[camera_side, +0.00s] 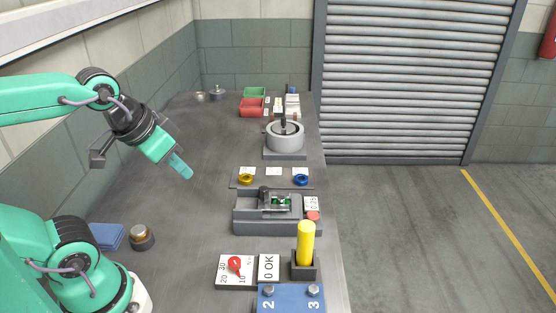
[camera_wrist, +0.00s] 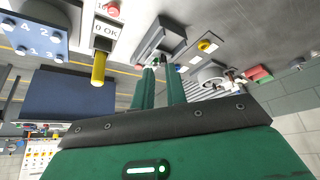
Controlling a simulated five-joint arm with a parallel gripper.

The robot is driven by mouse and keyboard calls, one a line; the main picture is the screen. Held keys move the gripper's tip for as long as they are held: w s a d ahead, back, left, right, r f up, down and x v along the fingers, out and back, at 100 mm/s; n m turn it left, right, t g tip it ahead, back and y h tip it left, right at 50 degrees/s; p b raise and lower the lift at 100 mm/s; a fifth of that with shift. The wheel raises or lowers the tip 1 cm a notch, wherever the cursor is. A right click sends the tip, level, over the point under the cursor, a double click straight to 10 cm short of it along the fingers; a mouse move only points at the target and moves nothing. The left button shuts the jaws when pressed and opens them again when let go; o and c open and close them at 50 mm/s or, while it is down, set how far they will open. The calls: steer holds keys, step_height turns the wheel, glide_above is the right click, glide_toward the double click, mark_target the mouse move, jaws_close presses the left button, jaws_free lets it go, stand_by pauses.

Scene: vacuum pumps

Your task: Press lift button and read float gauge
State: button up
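My gripper (camera_side: 180,166) hangs in the air to the left of and above the grey fixture (camera_side: 251,222), well apart from it. In the wrist view its two green fingers (camera_wrist: 159,68) stand apart with nothing visible between them. The fixture carries a clear block with green inside (camera_side: 281,201), a dark knob (camera_side: 264,192), a round red button (camera_side: 313,216) and a small card reading about 0.25 (camera_side: 312,203). I cannot tell for certain which part is the float gauge. In the wrist view the fixture (camera_wrist: 160,40) lies beyond the fingertips, its details partly hidden.
A yellow cylinder (camera_side: 306,243) stands in a dark holder near the front. A dial card with a red pointer (camera_side: 236,266), a "0 OK" card (camera_side: 269,268) and a blue block (camera_side: 291,301) are nearby. A grey round pot (camera_side: 285,138) stands behind. The left bench is largely clear.

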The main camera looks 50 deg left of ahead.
jaws_close()
stand_by(0.5)
steer(key=shift+w, duration=0.1)
stand_by(0.9)
steer(key=m+t+h, duration=0.2)
steer(key=m+t, duration=0.1)
steer(key=m, duration=0.8)
glide_above(309, 216)
step_height(309, 216, down, 9)
steer(key=shift+f, duration=0.15)
steer(key=shift+f, duration=0.2)
steer(key=shift+f, duration=4.2)
